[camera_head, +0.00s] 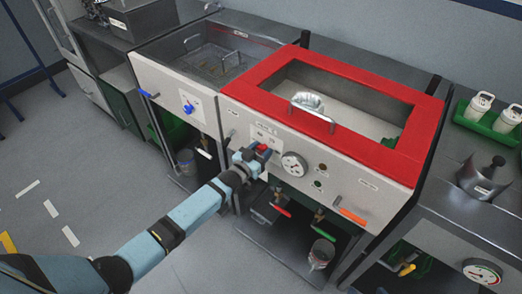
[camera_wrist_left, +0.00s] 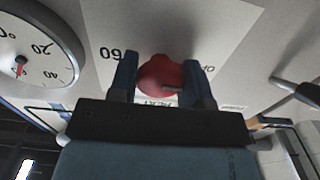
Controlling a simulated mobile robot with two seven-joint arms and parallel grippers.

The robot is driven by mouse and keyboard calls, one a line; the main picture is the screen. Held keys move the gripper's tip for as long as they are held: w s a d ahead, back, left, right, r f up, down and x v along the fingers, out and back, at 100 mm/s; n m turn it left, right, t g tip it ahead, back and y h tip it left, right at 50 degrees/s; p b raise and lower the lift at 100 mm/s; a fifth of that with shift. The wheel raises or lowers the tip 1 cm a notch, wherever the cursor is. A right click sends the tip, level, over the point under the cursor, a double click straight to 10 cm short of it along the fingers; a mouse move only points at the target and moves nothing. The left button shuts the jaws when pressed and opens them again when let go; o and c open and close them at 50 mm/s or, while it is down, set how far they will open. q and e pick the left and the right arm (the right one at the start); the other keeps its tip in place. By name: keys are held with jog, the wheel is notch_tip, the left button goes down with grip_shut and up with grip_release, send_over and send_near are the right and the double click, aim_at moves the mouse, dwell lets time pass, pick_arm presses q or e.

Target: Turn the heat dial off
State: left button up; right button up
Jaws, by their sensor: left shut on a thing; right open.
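The red heat dial (camera_head: 262,149) sits on the white front panel of the red-rimmed tank. My left gripper (camera_head: 254,152) is at the panel and shut on the dial. In the left wrist view, the round red dial (camera_wrist_left: 160,72) is between the two blue fingers of the gripper (camera_wrist_left: 161,82), one on each side. A white label behind it shows "60" at its left and part of "OF" at its right, with "HEAT" partly hidden by the gripper. The dial's exact pointer setting is hard to tell. My right gripper is not in view.
A round gauge (camera_head: 294,165) is right beside the dial; it also shows in the left wrist view (camera_wrist_left: 35,58). An orange-handled lever (camera_head: 350,215) is further right on the panel. Below are valves with red (camera_head: 281,210) and green handles.

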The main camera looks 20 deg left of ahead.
dwell(0.4)
pick_arm(q)
jog(key=o, duration=0.9)
jog(key=v, duration=1.4)
jog(key=shift+w, duration=0.1)
jog(key=s+d+f+n+g+y, duration=0.1)
jog(key=s+d+g, duration=0.15)
jog(key=s, duration=0.85)
jog(key=s+d+f+g+y, duration=0.2)
jog(key=s+g, duration=0.2)
jog(key=s, duration=0.6)
jog(key=shift+t, duration=0.25)
jog(key=r+p, duration=0.3)
jog(key=p, duration=0.1)
jog(key=s+r+p, duration=0.1)
jog(key=r+p, duration=0.7)
jog(key=shift+s+a+r, duration=0.2)
jog(key=shift+s, duration=0.05)
